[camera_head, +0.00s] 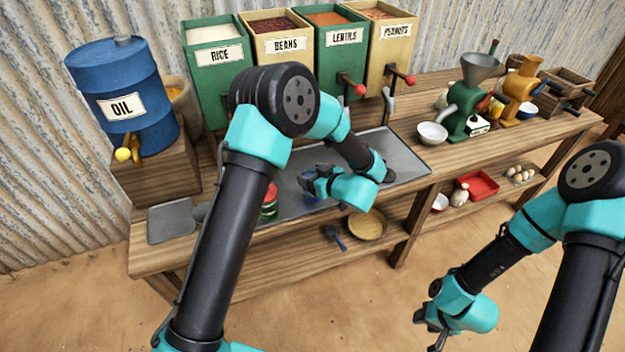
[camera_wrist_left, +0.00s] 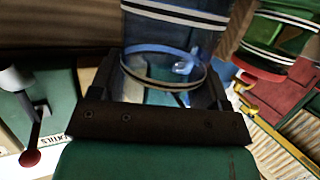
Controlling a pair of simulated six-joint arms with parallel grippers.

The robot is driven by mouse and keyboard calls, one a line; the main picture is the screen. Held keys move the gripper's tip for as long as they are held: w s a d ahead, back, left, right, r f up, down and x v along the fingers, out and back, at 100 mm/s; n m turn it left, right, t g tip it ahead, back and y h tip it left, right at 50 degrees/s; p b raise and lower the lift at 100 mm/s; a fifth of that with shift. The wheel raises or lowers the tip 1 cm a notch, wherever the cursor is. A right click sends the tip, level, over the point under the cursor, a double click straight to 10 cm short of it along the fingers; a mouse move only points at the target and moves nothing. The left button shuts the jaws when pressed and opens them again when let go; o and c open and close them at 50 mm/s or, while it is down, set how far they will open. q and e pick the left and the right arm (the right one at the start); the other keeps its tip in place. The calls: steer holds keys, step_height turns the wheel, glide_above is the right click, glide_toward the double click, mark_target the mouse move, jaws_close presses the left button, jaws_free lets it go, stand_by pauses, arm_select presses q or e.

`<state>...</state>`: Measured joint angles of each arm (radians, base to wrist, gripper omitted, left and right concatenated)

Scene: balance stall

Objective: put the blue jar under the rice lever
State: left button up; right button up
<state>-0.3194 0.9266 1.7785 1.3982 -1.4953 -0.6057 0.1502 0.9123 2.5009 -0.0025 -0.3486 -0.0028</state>
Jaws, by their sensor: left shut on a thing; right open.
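The blue jar (camera_wrist_left: 180,42) is between the fingers of my left gripper (camera_wrist_left: 165,85) in the left wrist view. In the head view, my left gripper (camera_head: 318,184) is shut on it over the front part of the metal tray, and only a little blue shows. I cannot tell whether the jar touches the tray. The green rice bin (camera_head: 215,62) stands at the back left; my left arm hides its lever. My right gripper (camera_head: 437,322) is open and empty, low in front of the bench at the right.
A green jar with a red lid (camera_head: 269,205) stands left of my left gripper. Lentil and peanut levers with red knobs (camera_head: 360,89) stick out at the back. The oil drum (camera_head: 118,90) is at left, a white bowl (camera_head: 432,133) and grinders at right. The tray's right end (camera_head: 405,165) is clear.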

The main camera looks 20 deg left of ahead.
arm_select(q)
steer(key=shift+s+d+r, duration=0.1)
steer(key=shift+s+r, duration=0.1)
steer(key=shift+r, duration=0.35)
steer(key=shift+s+d+r, duration=0.1)
steer(key=shift+s+r, duration=0.1)
steer(key=shift+r, duration=0.3)
steer(key=s+d+r, duration=0.1)
steer(key=s+d, duration=0.3)
steer(key=s, duration=1)
steer(key=shift+s+r, duration=0.15)
steer(key=shift+s, duration=0.15)
